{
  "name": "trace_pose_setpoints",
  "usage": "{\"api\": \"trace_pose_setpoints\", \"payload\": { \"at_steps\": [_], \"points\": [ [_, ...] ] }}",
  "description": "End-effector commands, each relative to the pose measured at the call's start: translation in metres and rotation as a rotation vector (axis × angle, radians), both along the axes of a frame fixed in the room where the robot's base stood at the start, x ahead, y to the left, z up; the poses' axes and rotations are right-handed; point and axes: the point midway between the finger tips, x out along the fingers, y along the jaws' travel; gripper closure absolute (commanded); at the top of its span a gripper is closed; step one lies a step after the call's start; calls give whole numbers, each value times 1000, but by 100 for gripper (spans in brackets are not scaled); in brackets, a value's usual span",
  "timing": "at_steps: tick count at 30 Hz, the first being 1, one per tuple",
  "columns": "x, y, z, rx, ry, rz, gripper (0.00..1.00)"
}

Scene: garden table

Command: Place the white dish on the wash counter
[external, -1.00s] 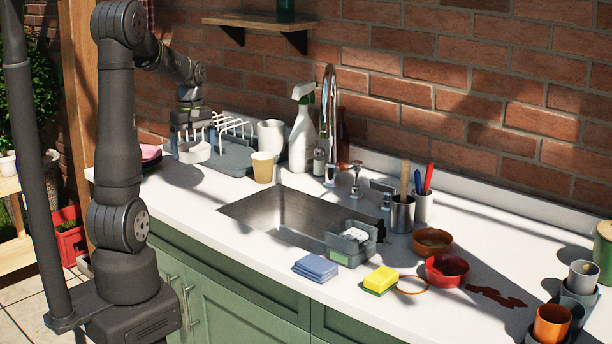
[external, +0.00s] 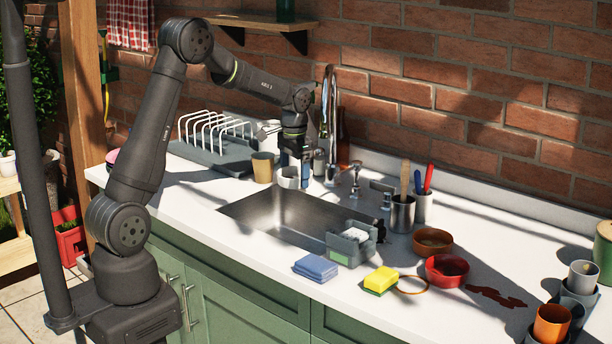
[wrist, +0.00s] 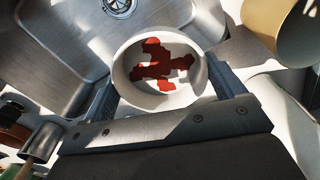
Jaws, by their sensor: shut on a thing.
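The white dish (external: 289,178) is held in my gripper (external: 296,168) at the back-left rim of the sink in the external view. In the wrist view, the dish (wrist: 127,66) is a round bowl with dark red stains inside. It sits between my two fingers, which are shut on it. The white wash counter (external: 205,192) runs along the brick wall. I cannot tell exactly how high the dish is above the counter.
The steel sink (external: 280,215) is close beside the dish. A tan cup (external: 262,167) stands just left of it. A grey dish rack (external: 225,150) and the tap (external: 331,120) are behind. Sponges, red bowls and utensil cups occupy the right. The front-left counter is clear.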

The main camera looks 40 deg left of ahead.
Motion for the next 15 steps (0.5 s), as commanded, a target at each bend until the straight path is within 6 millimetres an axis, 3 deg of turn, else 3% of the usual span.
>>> {"api": "trace_pose_setpoints", "payload": {
  "at_steps": [8, 15],
  "points": [
    [-4, 6, 3, 0, -2, 4, 38],
    [-43, 51, 30, 0, -4, 81, 38]
  ]
}}
